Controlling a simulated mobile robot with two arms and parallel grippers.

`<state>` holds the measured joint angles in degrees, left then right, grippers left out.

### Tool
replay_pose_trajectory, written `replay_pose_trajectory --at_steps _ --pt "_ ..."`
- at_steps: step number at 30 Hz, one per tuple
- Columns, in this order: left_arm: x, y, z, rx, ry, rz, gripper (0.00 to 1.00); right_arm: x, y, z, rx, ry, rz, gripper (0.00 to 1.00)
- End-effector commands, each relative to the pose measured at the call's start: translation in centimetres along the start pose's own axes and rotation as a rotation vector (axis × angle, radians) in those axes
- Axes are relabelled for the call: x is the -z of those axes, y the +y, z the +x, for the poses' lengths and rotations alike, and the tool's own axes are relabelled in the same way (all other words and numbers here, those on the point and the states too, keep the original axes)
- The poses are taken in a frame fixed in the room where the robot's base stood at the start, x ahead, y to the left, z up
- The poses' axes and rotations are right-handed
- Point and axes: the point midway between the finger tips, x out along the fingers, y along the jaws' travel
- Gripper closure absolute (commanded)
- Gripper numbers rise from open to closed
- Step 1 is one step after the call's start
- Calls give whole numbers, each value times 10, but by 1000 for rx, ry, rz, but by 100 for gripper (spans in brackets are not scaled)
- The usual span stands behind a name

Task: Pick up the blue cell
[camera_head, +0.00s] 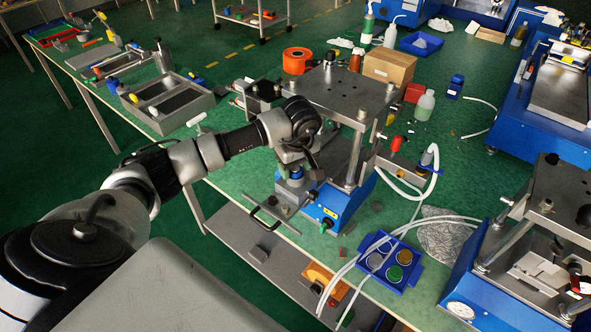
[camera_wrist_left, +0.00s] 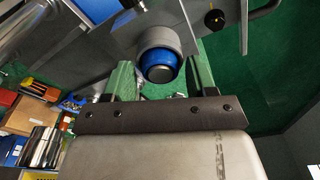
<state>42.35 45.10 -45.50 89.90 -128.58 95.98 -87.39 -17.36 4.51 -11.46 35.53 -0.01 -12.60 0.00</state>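The blue cell (camera_wrist_left: 158,62) shows in the left wrist view as a short round blue piece with a dark end, sitting in a grey ring-shaped holder (camera_wrist_left: 151,40). In the head view the cell (camera_head: 296,172) is a small blue patch above a grey block on the press, partly hidden by my wrist. My left gripper (camera_head: 298,158) is over it at the front of the press. In the left wrist view the left gripper's fingers (camera_wrist_left: 160,74) are apart, one on each side of the cell; I cannot tell whether they touch it. My right gripper is not in view.
The press (camera_head: 337,92) with its top plate and posts stands close behind my left gripper. A handle bar (camera_head: 272,222) juts out in front. A grey tray (camera_head: 168,103) is at the left.

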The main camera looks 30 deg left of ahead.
Motion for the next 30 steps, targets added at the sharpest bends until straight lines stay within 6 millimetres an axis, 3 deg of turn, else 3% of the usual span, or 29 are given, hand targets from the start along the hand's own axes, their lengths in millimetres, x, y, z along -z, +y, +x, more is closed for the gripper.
replay_pose_trajectory --at_steps 1,11,22,29,30 --pt "0 0 0 0 0 0 51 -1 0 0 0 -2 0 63" --pt "0 0 0 2 0 0 100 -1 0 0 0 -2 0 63" --pt "2 0 -6 -1 2 0 100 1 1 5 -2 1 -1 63" --pt "6 1 -38 -5 5 0 100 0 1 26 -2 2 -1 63" --pt "-4 3 -44 -6 1 6 100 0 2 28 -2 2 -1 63"
